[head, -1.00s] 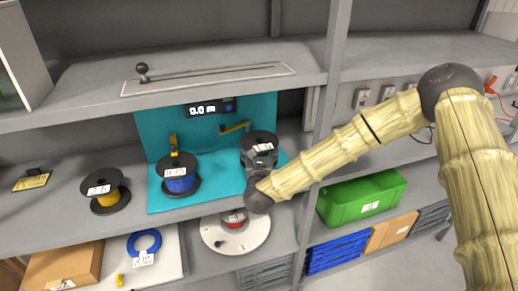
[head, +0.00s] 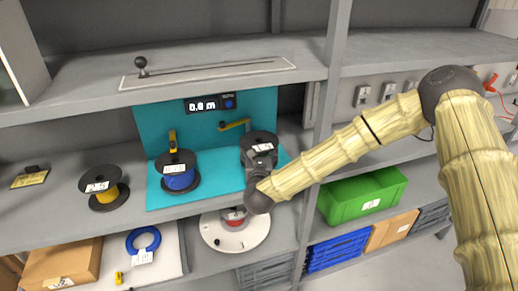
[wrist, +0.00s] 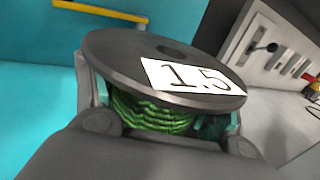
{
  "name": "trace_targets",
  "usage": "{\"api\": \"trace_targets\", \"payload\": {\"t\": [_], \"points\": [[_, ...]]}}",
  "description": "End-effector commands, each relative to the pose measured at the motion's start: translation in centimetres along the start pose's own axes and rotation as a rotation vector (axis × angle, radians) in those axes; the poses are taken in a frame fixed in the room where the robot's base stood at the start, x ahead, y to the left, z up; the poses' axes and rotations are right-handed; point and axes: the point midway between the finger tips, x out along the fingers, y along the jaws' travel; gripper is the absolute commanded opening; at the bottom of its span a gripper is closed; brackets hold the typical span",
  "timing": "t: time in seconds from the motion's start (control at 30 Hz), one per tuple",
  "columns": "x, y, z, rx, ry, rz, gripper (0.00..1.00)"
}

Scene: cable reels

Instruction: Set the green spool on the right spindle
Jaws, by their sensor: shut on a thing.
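The green spool has a black top flange (wrist: 150,62) with a white "1.5" label, and green cable (wrist: 150,112) shows below it in the wrist view. My gripper (wrist: 165,125) is shut around the spool below its top flange. In the head view the spool (head: 258,139) is at the right part of the teal station, partly hidden by my gripper (head: 259,160). The right spindle is not visible; the spool and gripper cover that area, so I cannot tell whether the spool is around it. A blue spool (head: 180,177) stands upright at the left of the teal mat (head: 215,190).
A yellow spool (head: 107,194) stands on the shelf to the left. Yellow arms (head: 234,125) stick out from the teal back panel (head: 155,125). The upper shelf (head: 90,80) overhangs the station. A shelf post (head: 322,120) stands close right of my gripper. A white turntable (head: 255,235) lies below.

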Motion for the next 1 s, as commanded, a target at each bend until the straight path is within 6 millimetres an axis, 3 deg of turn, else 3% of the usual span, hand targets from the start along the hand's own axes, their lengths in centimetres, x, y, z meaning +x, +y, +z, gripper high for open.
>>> {"api": "trace_targets", "payload": {"t": [0.73,0.77,0.9,1.0], "points": [[0.0,0.0,-1.1,0.0,-0.002,0.0,0.25],[0.0,0.0,-1.1,0.0,-0.002,0.0,0.75],[0.0,0.0,-1.1,0.0,-0.002,0.0,0.98],[0.0,0.0,-1.1,0.0,-0.002,0.0,0.98]]}}
